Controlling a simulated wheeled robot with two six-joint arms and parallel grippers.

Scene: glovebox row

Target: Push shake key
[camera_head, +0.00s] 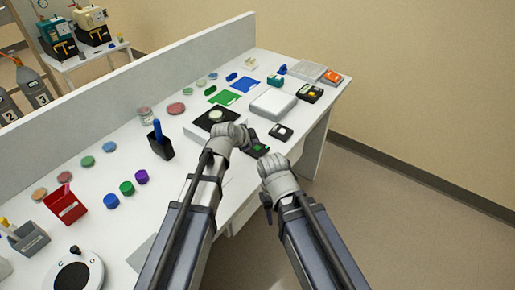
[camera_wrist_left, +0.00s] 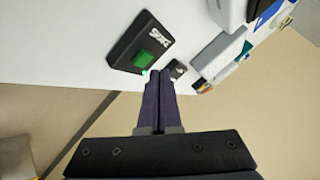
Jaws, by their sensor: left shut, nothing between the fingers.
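The shake key is a green square button (camera_wrist_left: 153,60) on a black box (camera_wrist_left: 127,48) with white lettering, which looks like "SHAKE". The box also shows in the head view (camera_head: 260,151), partly hidden by my left gripper. My left gripper (camera_wrist_left: 158,74) is shut and empty, its fingertips close to the near edge of the button; I cannot tell whether they touch. In the head view, my left gripper (camera_head: 249,138) reaches over the table's front edge at the box. My right gripper (camera_head: 267,206) hangs off the table's front edge, its fingers mostly hidden.
A small black box with a white key (camera_head: 281,132) stands right beside the shake box. A grey-white block (camera_head: 273,104) and a black plate with a round disc (camera_head: 215,117) lie behind. A dark holder (camera_head: 160,146) stands left. The floor at right is clear.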

